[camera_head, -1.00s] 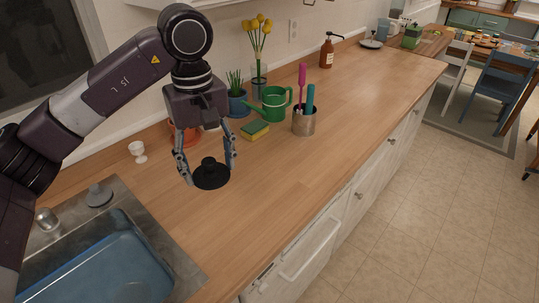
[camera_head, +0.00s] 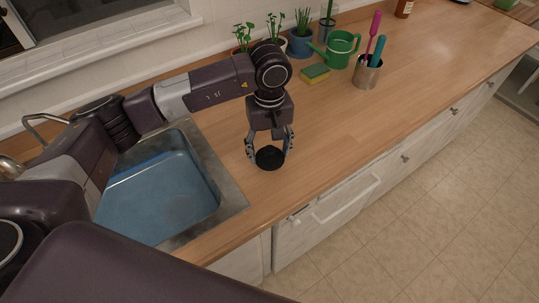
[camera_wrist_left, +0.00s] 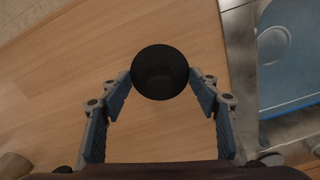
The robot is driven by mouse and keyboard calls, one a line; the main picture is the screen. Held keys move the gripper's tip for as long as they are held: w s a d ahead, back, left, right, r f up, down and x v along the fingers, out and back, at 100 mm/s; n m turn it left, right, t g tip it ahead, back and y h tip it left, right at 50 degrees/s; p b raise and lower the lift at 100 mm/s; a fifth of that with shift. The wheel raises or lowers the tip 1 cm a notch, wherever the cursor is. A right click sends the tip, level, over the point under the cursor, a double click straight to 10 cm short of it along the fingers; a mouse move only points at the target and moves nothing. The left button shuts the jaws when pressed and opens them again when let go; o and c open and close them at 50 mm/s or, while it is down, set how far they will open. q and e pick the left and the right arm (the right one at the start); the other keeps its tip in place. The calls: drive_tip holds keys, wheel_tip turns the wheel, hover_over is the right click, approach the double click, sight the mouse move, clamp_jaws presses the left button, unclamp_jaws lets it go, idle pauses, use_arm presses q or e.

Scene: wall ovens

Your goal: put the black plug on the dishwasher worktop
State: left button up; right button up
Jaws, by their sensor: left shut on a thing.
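The black plug (camera_head: 270,158) is a round dark piece between the fingertips of my left gripper (camera_head: 270,148). The left gripper points down over the wooden worktop (camera_head: 330,130), just right of the sink and behind the white dishwasher front (camera_head: 325,220). In the left wrist view the plug (camera_wrist_left: 160,72) appears as a black disc between the two blue-grey fingers, with the wood behind it. The left gripper is shut on it. I cannot tell whether the plug touches the wood. My right gripper is not in view.
A sink with a blue basin (camera_head: 165,200) lies left of the gripper. A yellow-green sponge (camera_head: 315,74), a green watering can (camera_head: 341,48), a utensil cup (camera_head: 367,73) and potted plants stand behind. The worktop right of the gripper is clear.

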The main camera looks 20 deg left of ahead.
sight(269, 159)
use_arm(q)
wheel_tip(269, 159, down, 3)
drive_tip(key=shift+s+r+p, duration=0.1)
drive_tip(key=shift+r+p, duration=0.05)
drive_tip(key=shift+p, duration=0.25)
drive_tip(key=shift+f, duration=0.3)
drive_tip(key=shift+f, duration=0.1)
drive_tip(key=shift+f+b, duration=0.1)
drive_tip(key=shift+b, duration=0.2)
drive_tip(key=o, duration=1.2)
drive_tip(key=shift+c, duration=0.2)
